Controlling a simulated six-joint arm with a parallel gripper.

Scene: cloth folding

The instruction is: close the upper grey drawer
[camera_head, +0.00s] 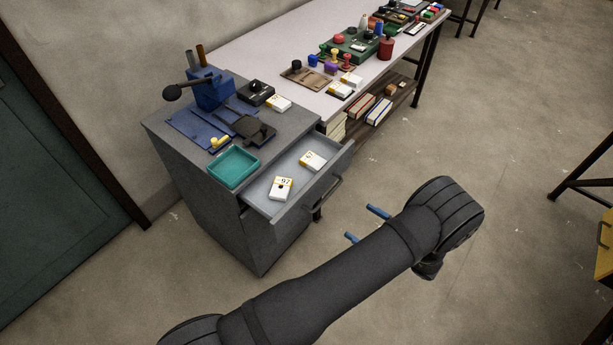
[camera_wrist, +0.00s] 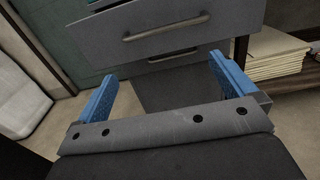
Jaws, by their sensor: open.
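The handle also shows in the head view (camera_head: 324,192). My gripper (camera_head: 361,224) is open, with two blue fingers wide apart, in front of the drawer and apart from it. In the wrist view, my gripper (camera_wrist: 166,88) has nothing between its fingers. A lower drawer front shows below the upper one.
Open floor lies right of the drawer.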

